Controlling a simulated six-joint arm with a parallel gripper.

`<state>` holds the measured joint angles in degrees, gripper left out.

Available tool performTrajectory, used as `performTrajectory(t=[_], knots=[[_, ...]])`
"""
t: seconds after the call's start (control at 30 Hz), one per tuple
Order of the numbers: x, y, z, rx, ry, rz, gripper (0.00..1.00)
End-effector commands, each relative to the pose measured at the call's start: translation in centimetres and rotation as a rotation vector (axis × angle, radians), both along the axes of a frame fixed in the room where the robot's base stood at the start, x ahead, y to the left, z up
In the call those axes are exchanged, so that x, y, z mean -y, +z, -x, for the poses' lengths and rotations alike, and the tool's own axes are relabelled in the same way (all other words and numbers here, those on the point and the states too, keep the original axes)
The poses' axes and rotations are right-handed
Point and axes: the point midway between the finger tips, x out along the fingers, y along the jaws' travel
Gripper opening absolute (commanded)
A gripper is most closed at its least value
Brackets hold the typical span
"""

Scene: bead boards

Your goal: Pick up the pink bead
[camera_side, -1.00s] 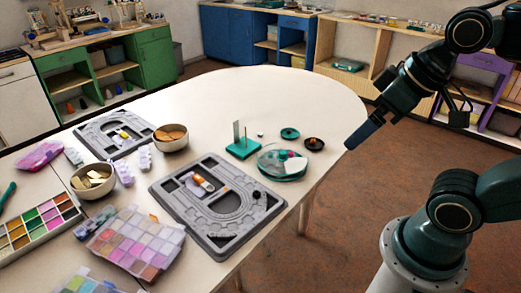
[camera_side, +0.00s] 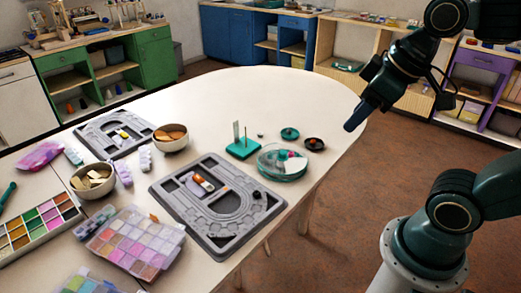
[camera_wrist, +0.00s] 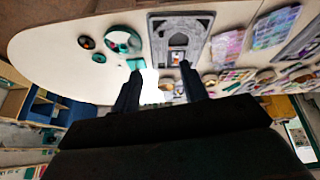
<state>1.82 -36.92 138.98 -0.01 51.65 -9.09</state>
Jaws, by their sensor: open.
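I cannot pick out the pink bead with certainty. A small pinkish spot (camera_side: 283,155) shows in the clear round teal-based dish (camera_side: 282,168) near the table's right edge, and it may be the bead. The dish also shows in the wrist view (camera_wrist: 123,52), upper left of my fingers. My gripper (camera_side: 351,127) hangs in the air near the table's right end, to the right of the dishes and apart from them. In the wrist view, its two dark fingers (camera_wrist: 160,70) are spread with nothing seen between them.
A dark saucer (camera_side: 314,148) with an orange bit and a teal saucer (camera_side: 290,138) lie near the dish. A teal stand with upright pins (camera_side: 243,152) is left of it. A grey bead board (camera_side: 165,192) lies in front. The far tabletop (camera_side: 290,95) is clear.

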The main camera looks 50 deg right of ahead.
Motion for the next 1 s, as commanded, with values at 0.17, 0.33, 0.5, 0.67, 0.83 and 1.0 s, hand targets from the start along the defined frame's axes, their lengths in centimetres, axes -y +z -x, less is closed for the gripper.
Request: performTrajectory(t=[0.17,0.33,0.5,0.67,0.83,1.0], knots=[[1.1,0.7,-3.3,-0.048,0.129,0.077,0.44],[2.4,0.9,-6.8,-0.094,0.271,0.149,0.44],[4.1,0.5,-10.3,-0.141,0.417,0.212,0.44],[5.9,-0.3,-13.5,-0.184,0.557,0.262,0.44],[8.1,-1.8,-16.8,-0.227,0.709,0.307,0.44],[10.5,-3.9,-19.9,-0.266,0.866,0.341,0.44]])
